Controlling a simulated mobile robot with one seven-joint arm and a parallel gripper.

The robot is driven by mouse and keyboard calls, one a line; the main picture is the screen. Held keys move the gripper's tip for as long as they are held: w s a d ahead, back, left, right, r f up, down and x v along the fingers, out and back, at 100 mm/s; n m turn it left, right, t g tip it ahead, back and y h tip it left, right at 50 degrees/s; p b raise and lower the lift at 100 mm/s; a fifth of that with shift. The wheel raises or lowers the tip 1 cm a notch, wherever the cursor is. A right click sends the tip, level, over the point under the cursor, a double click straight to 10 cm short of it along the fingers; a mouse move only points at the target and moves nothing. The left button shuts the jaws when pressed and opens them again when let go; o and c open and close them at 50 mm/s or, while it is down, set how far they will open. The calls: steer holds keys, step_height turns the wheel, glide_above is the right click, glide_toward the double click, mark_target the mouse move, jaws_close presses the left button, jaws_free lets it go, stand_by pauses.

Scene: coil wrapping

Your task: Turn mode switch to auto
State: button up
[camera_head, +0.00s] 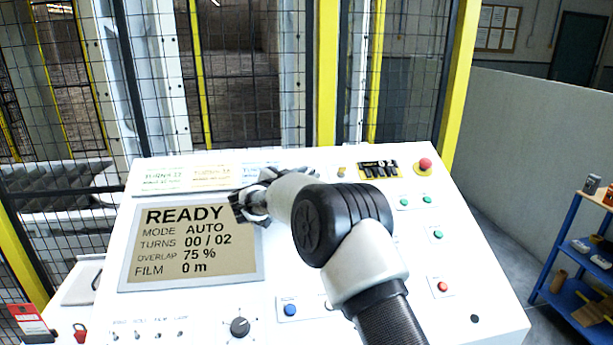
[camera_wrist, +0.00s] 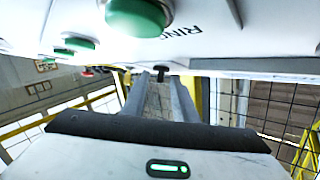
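The screen (camera_head: 190,243) on the white panel reads READY and MODE AUTO. My gripper (camera_head: 248,207) is over the panel by the screen's upper right corner, partly hidden by my arm. In the wrist view my gripper's (camera_wrist: 162,82) two grey fingers stand apart with a gap between them. A small black T-shaped part (camera_wrist: 160,70) shows at the fingertips; I cannot tell whether it touches them or whether it is the mode switch. No label naming a mode switch is readable. My arm hides the middle of the panel.
A black rotary knob (camera_head: 240,327) and a blue button (camera_head: 290,310) sit low on the panel. A red mushroom button (camera_head: 424,165) is at its upper right. A large green button (camera_wrist: 138,15) is close to the wrist camera. A mesh fence stands behind; a blue shelf (camera_head: 560,262) is at right.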

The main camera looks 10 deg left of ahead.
steer(key=b+v, duration=0.2)
steer(key=v, duration=1.5)
steer(key=shift+s+a, duration=0.15)
steer(key=shift+s, duration=0.05)
steer(key=w+d+r+n+t+y, duration=0.25)
steer(key=r+y, duration=0.35)
steer(key=r, duration=0.6)
steer(key=s+d+r+n+g+y, duration=0.2)
steer(key=s+d+r+n+y, duration=0.3)
steer(key=s+r+n, duration=0.1)
steer(key=s+d+f+g+h, duration=0.1)
steer(key=s+d+f+g, duration=0.2)
steer(key=s+d+f, duration=0.2)
steer(key=s+d+f+g+h+p, duration=0.1)
steer(key=s+d+f+g, duration=0.2)
steer(key=s+d+f, duration=0.3)
steer(key=s+d+f+g+h, duration=0.2)
steer(key=s+d+f+g, duration=0.2)
steer(key=s+d, duration=0.9)
steer(key=s+f, duration=0.1)
steer(key=s, duration=0.7)
steer(key=shift+d+f+p, duration=0.2)
steer(key=shift+f+p, duration=0.1)
